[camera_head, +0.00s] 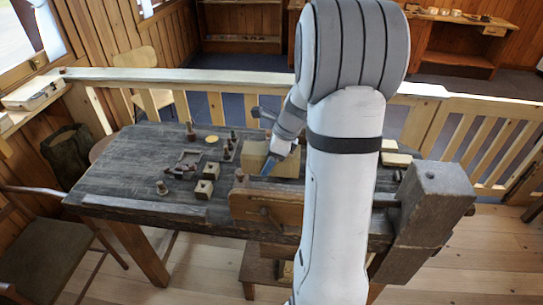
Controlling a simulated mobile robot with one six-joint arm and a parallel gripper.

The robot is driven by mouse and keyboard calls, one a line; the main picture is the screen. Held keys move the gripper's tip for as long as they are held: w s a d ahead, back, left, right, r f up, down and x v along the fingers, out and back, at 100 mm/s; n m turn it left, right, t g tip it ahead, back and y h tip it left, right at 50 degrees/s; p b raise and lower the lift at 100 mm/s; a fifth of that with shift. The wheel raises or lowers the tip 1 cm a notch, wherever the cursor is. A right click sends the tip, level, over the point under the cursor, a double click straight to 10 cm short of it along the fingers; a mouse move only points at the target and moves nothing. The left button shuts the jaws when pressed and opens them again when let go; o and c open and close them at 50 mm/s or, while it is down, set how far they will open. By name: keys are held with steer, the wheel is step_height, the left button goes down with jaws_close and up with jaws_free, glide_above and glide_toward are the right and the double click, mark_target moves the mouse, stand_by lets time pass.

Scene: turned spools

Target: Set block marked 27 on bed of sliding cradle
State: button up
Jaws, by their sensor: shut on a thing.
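My gripper (269,164) is low over the right half of the dark workbench, mostly hidden by my own arm. Its blue tip is against or just in front of a pale wooden block (254,154), and the jaws are shut on a wooden block; the grip itself is hard to see. I cannot read a 27 on any block. Two small wooden blocks with dark tops, one nearer (204,190) and one farther (211,171), stand left of the gripper. A low dark frame (185,163) farther left may be the sliding cradle; I cannot tell for sure.
The workbench (125,172) carries several small turned pieces and a round yellow disc (212,139). A wooden vise jaw (262,208) and a thick post (434,190) rise at its front right. A railing (215,78) runs behind. The bench's left end is clear.

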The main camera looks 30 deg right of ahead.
steer(key=shift+w+d+f, duration=0.1)
steer(key=shift+d, duration=0.05)
steer(key=shift+f, duration=0.2)
step_height(320, 180, down, 9)
steer(key=b, duration=0.8)
steer(key=shift+f+b, duration=1.75)
steer(key=shift+f, duration=0.8)
steer(key=shift+d, duration=0.1)
steer(key=o, duration=1.2)
steer(key=shift+o, duration=0.4)
steer(key=shift+o, duration=0.2)
steer(key=shift+s+f, duration=0.1)
steer(key=shift+s, duration=0.1)
